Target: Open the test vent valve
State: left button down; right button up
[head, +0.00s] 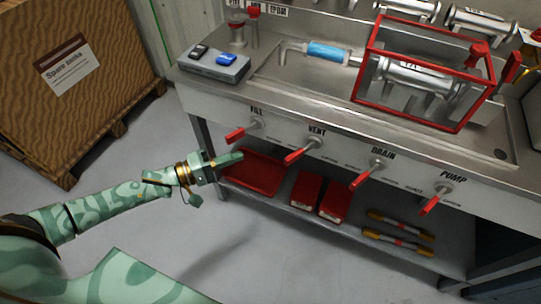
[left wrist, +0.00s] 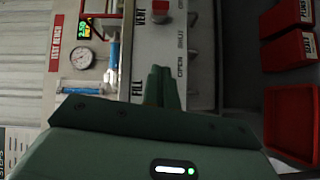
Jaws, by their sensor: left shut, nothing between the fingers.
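The VENT valve has a red lever (head: 300,153) on the bench's front panel, under the VENT label. The lever sticks out toward the lower left in the head view. In the left wrist view a red part (left wrist: 160,10) shows at the top edge beside the sideways VENT label. My left gripper (head: 238,157) is shut and empty, in front of the panel below the FILL lever, left of the VENT lever and apart from it. Its fingers also show in the left wrist view (left wrist: 161,86), over the panel by OPEN and SHUT markings. My right gripper is not in view.
The red FILL (head: 236,134), DRAIN (head: 362,178) and PUMP (head: 432,206) levers share the panel. A red tray (head: 258,178) and red boxes (head: 306,188) lie on the shelf below. A red-framed cage (head: 362,75) stands on top. A wooden crate (head: 30,110) is at left; floor between is clear.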

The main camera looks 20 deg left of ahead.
aim_at(299, 154)
pick_arm(q)
jog(key=shift+d+r+n, duration=0.1)
jog(key=shift+n, duration=0.9)
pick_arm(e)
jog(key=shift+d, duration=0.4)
